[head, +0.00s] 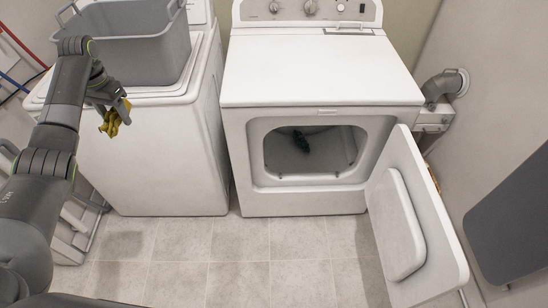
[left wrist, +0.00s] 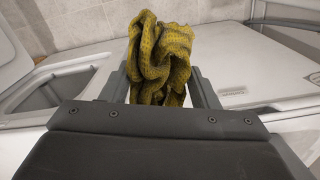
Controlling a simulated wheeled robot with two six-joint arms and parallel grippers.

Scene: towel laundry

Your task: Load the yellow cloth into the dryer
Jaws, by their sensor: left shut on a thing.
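The yellow cloth (head: 112,119) hangs crumpled from my left gripper (head: 122,105), in front of the left-hand machine in the head view. In the left wrist view the cloth (left wrist: 158,58) is bunched between the two fingers of the gripper (left wrist: 162,85), which is shut on it. The dryer (head: 320,75) stands to the right of the gripper in the head view. Its door (head: 405,215) is swung wide open to the right, and its opening is clear in front. My right gripper is not in view.
A grey basket (head: 140,50) sits on the white washer (head: 165,150) at the left. A white rack stands at the far left. A dark grey board (head: 512,215) leans by the right wall. The tiled floor (head: 240,265) in front of the machines is clear.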

